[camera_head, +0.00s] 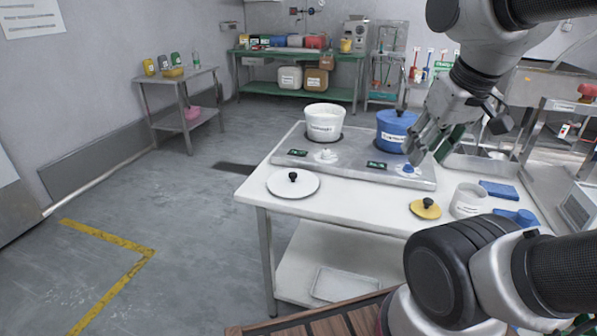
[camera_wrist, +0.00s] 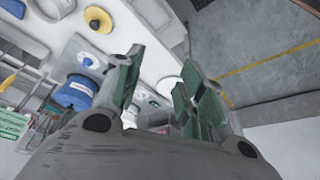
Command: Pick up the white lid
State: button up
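The white lid (camera_head: 293,185), a flat round disc with a black knob, lies on the front left of the white table (camera_head: 340,200). My gripper (camera_head: 430,152) is raised to the right of the lid, near the blue pot (camera_head: 390,134). In the wrist view my gripper (camera_wrist: 162,62) shows two fingers with green pads spread apart, with nothing held between them.
A grey two-station base (camera_head: 345,160) with knobs runs behind the lid. To the right are a yellow lid (camera_head: 425,209), a white container (camera_head: 467,200) and a blue sponge (camera_head: 499,190). The tabletop between the white and yellow lids is clear.

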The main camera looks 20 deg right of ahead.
aim_at(291, 183)
jog(key=i+j, duration=0.2)
jog(key=j, duration=0.15)
jog(key=i+j, duration=0.15)
jog(key=j, duration=0.15)
jog(key=i+j, duration=0.2)
jog(key=j, duration=0.15)
